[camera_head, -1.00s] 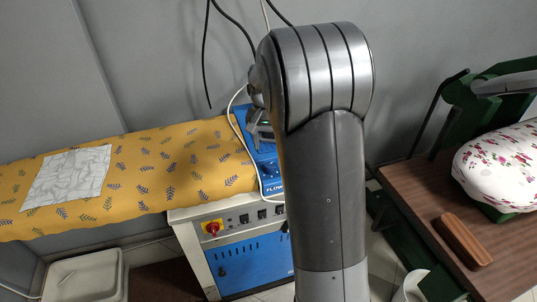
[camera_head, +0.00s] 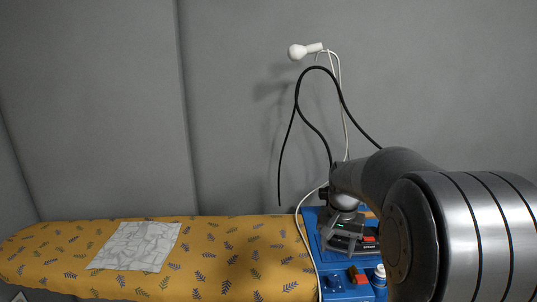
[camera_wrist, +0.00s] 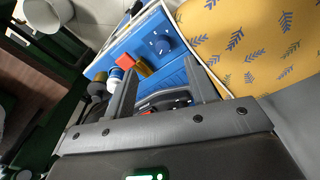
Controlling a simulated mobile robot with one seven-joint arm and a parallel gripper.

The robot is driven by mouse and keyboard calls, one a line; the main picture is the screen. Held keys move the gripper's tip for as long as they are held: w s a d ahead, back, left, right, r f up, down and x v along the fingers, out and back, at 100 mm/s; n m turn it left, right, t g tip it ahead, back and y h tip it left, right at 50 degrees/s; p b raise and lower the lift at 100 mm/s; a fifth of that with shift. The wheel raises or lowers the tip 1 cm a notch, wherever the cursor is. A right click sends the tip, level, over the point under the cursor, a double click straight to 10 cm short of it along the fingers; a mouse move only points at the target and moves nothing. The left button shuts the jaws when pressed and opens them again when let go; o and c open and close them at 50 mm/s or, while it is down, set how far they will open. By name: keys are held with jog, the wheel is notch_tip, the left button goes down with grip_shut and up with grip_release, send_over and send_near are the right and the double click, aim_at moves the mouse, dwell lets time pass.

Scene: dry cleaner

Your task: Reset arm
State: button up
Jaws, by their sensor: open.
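My arm rises at the right of the head view and bends toward the blue ironing unit. My gripper (camera_head: 343,246) hangs over the blue top (camera_head: 330,268) of that unit. Small red and orange blocks (camera_head: 357,277) and a white bottle (camera_head: 379,276) stand on the blue top near the gripper. Part of the unit is hidden behind my arm.
A white bulb-shaped fixture (camera_head: 297,52) and black and white cables hang above the unit. The wall side is otherwise clear.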

jog(key=s+a+r+n+t, duration=0.2)
jog(key=s+r, duration=0.1)
jog(key=s, duration=0.9)
jog(key=s+a+r+n+t, duration=0.2)
jog(key=s+r+t, duration=0.1)
jog(key=s, duration=1)
jog(key=shift+a+n, duration=0.3)
jog(key=shift+a, duration=0.1)
jog(key=shift+c, duration=0.3)
